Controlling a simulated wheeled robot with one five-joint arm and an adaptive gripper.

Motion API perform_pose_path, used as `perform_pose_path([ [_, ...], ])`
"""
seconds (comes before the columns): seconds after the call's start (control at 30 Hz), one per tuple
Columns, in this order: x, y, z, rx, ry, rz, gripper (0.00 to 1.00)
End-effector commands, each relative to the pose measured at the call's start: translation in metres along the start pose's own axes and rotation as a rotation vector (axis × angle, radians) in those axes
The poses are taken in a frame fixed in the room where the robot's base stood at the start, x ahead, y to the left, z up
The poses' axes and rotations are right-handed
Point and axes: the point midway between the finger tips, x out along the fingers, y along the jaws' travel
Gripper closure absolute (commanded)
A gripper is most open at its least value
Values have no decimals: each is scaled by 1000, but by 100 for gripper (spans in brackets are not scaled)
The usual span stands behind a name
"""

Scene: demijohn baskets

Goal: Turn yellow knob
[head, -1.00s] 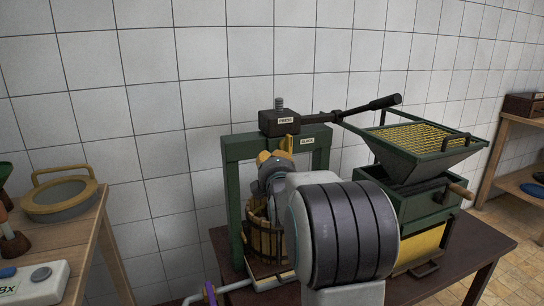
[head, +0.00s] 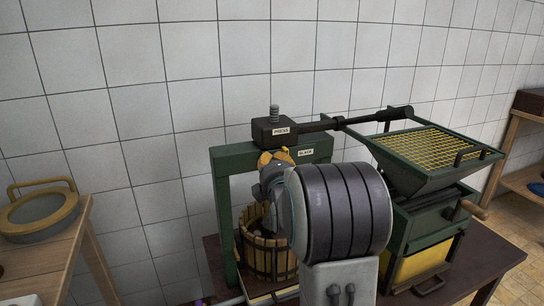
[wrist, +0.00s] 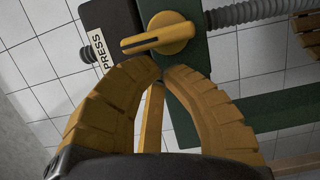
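The yellow knob (wrist: 158,38) is a round disc with a pointed lever bearing a dark slot. It sits on the front of the press, beside the PRESS label (wrist: 99,48), and its lever points left in the wrist view. My gripper (wrist: 162,72) has yellow ribbed fingers whose tips come together just below the knob, with nothing visible held between them. I cannot tell whether the tips touch the knob. In the head view my gripper (head: 275,157) is in front of the green press beam (head: 234,158) and hides most or all of the knob.
A slatted wooden basket (head: 262,258) stands under the press frame. A green mill with a yellow-mesh hopper (head: 432,150) is to the right, and the press's dark lever (head: 318,126) reaches toward it. A side table (head: 50,250) at left holds a round lidded vessel (head: 42,210).

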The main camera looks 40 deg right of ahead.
Motion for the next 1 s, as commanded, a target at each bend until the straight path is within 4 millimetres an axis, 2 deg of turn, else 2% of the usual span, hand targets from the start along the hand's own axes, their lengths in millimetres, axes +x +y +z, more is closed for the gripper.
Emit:
perform_pose_path([
  [0.67, -2, 0, 1, 4, -1, -2, 100],
  [1.0, -1, 1, 0, 82, -2, -19, 100],
])
